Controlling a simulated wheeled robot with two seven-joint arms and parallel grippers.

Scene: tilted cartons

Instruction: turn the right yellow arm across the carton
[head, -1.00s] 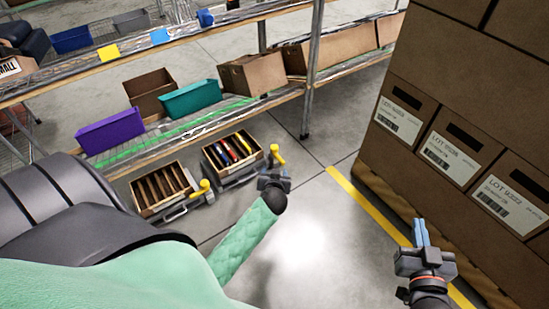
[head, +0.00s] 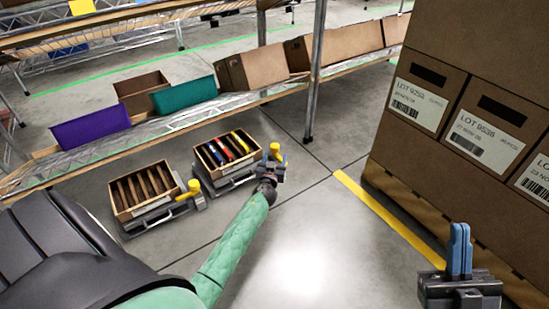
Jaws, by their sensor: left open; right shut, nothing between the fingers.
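Two tilted cartons sit on grey stands on the floor. The left carton (head: 143,190) has empty-looking slots; the right carton (head: 205,157) holds several coloured items (head: 228,150). The right yellow arm (head: 276,149) stands beside the right carton's right edge, not across it. The left yellow arm (head: 189,190) is beside the left carton's right edge. My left gripper (head: 272,157) is open at the right yellow arm, partly covering its lower part; I cannot tell whether they touch. My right gripper (head: 460,248) is shut and empty, far to the right.
A shelf behind holds a purple bin (head: 91,126), a teal bin (head: 183,96) and brown boxes (head: 252,68). A tall stack of labelled boxes (head: 480,130) stands on the right, beyond a yellow floor line (head: 385,218). The floor (head: 300,235) between is clear.

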